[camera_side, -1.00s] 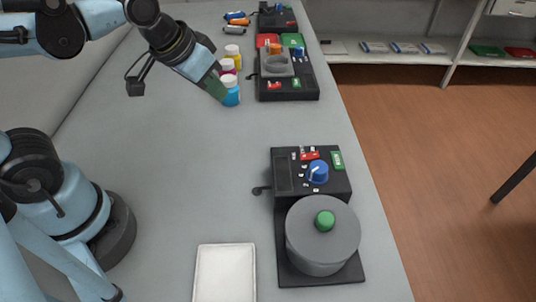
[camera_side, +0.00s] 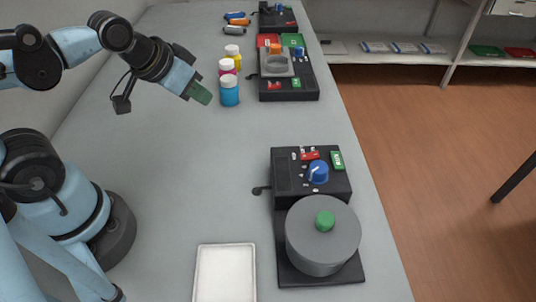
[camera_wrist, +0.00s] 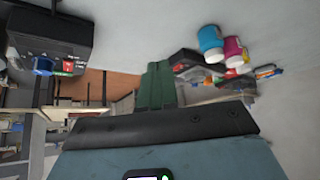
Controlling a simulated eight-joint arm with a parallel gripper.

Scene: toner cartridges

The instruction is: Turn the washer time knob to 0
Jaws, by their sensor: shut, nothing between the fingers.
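A black machine (camera_side: 283,240) with a round grey lidded tub stands at the front right of the table in the side view. Its panel carries a blue knob (camera_side: 318,172) with a white pointer, a red display and a green label. The value the pointer is at is too small to read. My gripper (camera_side: 200,93) is shut and empty, in the air left of the bottles and far from the knob. In the wrist view, its green fingers (camera_wrist: 157,85) are together, and a blue knob (camera_wrist: 43,65) shows at the far left.
Blue (camera_side: 229,92), magenta and yellow bottles stand right of my gripper. Batteries lie at the back. A white tray (camera_side: 224,280) lies at the front. The middle table is clear.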

